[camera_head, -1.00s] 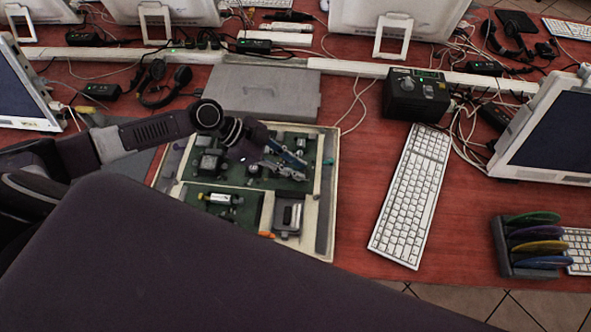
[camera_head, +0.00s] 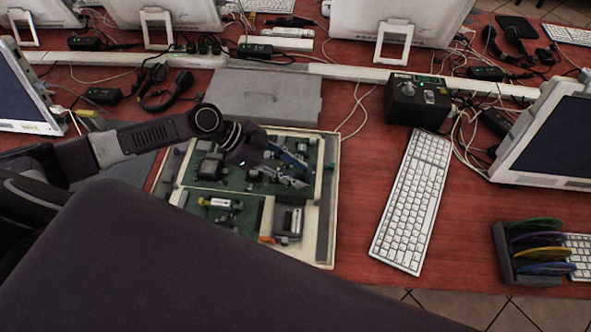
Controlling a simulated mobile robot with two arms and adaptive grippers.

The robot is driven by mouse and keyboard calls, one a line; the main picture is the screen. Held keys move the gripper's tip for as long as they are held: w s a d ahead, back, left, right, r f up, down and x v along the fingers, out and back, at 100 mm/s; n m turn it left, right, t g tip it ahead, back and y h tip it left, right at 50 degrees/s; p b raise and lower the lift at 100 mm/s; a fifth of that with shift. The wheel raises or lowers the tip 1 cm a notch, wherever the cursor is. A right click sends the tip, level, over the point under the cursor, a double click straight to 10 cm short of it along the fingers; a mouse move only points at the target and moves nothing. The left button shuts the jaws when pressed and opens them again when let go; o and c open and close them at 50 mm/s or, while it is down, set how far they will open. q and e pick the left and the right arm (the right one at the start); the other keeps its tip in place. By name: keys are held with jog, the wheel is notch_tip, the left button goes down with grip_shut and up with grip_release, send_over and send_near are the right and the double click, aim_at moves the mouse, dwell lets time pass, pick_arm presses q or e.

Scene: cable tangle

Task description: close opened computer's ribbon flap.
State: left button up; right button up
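The opened computer (camera_head: 330,225) lies on the red table, its green circuit boards and pale frame exposed. My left gripper (camera_head: 288,166) reaches in from the left over its upper middle. Its two fingers look spread apart, with nothing clearly held between them. A bluish strip lies by the upper finger; I cannot tell whether it is the ribbon flap. The gripper hides part of the board under it. My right gripper is not in view.
A grey closed case (camera_head: 262,95) lies behind the computer. A black box (camera_head: 418,100), a white keyboard (camera_head: 412,200) and a rack of coloured discs (camera_head: 530,255) stand to the right. Headphones (camera_head: 168,88) and loose cables lie behind. Red table is clear between computer and keyboard.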

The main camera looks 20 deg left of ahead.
pick_arm(q)
jog(key=v, duration=1.1)
jog(key=shift+a+r, duration=0.25)
jog(key=shift+a, duration=0.05)
jog(key=shift+s, duration=0.1)
